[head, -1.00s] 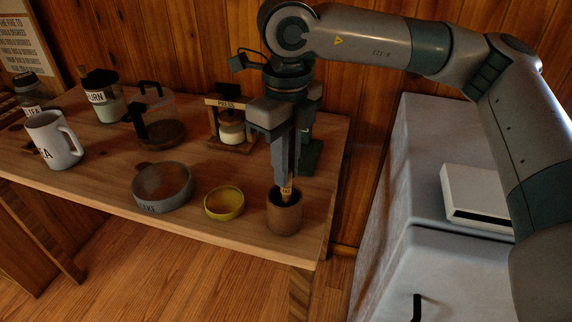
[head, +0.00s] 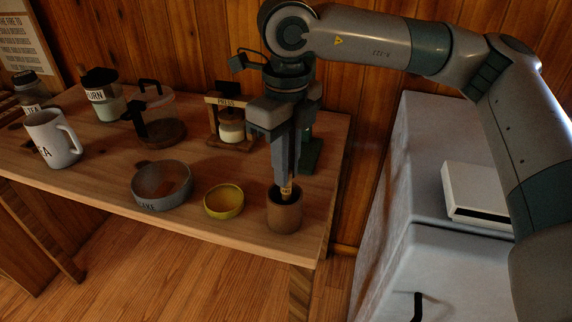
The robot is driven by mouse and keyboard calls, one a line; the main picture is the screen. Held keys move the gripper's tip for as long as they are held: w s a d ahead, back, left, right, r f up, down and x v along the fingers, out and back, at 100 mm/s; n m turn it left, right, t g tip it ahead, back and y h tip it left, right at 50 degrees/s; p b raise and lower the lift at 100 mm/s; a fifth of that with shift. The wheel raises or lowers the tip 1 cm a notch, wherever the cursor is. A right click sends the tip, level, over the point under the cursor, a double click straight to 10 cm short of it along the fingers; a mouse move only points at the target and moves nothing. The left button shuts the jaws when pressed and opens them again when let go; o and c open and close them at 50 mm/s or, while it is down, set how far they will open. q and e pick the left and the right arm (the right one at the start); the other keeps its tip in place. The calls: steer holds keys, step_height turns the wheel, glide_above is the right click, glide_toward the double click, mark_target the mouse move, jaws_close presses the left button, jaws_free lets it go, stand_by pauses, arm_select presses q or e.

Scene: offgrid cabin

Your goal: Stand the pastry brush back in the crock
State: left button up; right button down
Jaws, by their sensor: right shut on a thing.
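The crock (head: 284,216) is a brown cup standing upright near the right front corner of the wooden table. My right gripper (head: 286,180) points straight down above it, shut on the pastry brush (head: 286,190). Only a short tan piece of the brush with a small label shows between the fingertips. Its lower end is inside the crock's mouth and hidden by the rim. I cannot tell whether it touches the bottom. My left gripper is not in view.
A yellow bowl (head: 224,202) stands just left of the crock. Beyond it are a grey pan (head: 162,200), a white mug (head: 52,140), a wooden press (head: 232,132) and a jar (head: 104,104). A grey cabinet (head: 400,170) stands right of the table (head: 110,195).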

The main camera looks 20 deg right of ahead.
steer(key=shift+f+b, duration=0.25)
steer(key=shift+b, duration=0.05)
stand_by(0.4)
steer(key=c, duration=1.7)
jaws_free()
steer(key=shift+o, duration=0.2)
step_height(320, 180, up, 17)
steer(key=shift+r, duration=0.2)
steer(key=shift+s, duration=0.1)
